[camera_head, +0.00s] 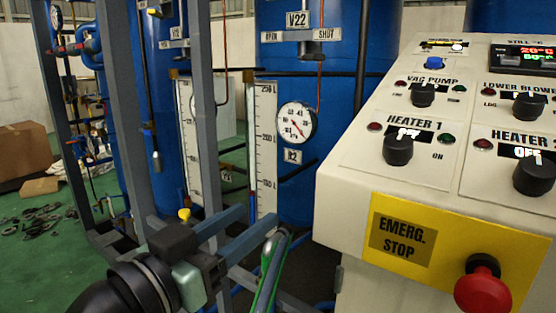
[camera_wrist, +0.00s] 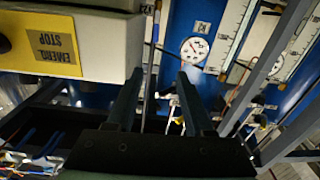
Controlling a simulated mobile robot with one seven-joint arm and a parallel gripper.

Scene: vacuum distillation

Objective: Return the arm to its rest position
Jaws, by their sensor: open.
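My gripper (camera_head: 261,216) is at the lower middle of the head view, left of the control panel and in front of the blue tanks. Its two dark fingers are apart, with nothing held between them. In the wrist view the fingers (camera_wrist: 159,76) point away towards the blue tank, with a clear gap between them. The black wrist is at the lower left of the head view; the rest of my arm is out of view.
The control panel (camera_head: 345,190) with knobs and a red emergency stop button (camera_head: 483,285) stands close on the right. Grey frame posts (camera_head: 128,120) rise on the left. A round gauge (camera_head: 297,122) is on the blue tank (camera_head: 290,205) behind. Green floor (camera_head: 60,260) lies at the left.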

